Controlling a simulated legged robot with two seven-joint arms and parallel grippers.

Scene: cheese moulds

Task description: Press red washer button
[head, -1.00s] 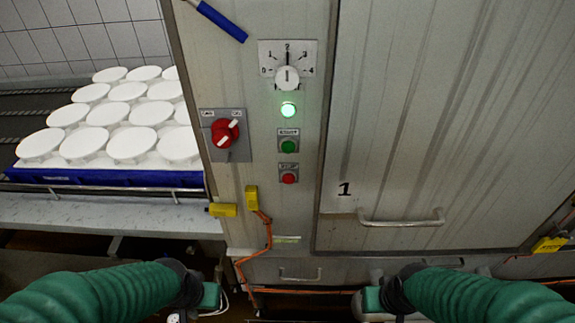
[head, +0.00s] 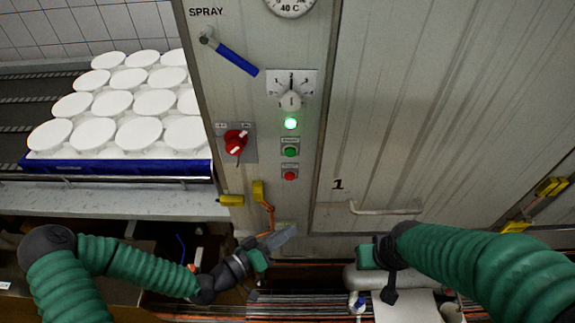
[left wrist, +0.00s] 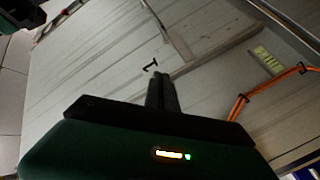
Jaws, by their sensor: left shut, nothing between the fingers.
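The red washer button (head: 290,176) is a small round button on a grey plate, low on the metal washer's narrow front panel, in the head view. The green button (head: 290,152) is just above it, under a lit green lamp (head: 291,123). My left gripper (head: 282,238) is below the red button and apart from it, with its grey fingers together and empty. The shut fingers also show in the left wrist view (left wrist: 161,92), where the red button is not seen. My right gripper (head: 370,256) is at the lower middle; its fingers cannot be made out.
A red rotary switch (head: 236,142) is left of the buttons, a dial (head: 291,100) and a blue-handled lever (head: 236,61) above. White moulds (head: 139,132) fill a blue tray at left. The door handle (head: 385,208) sticks out.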

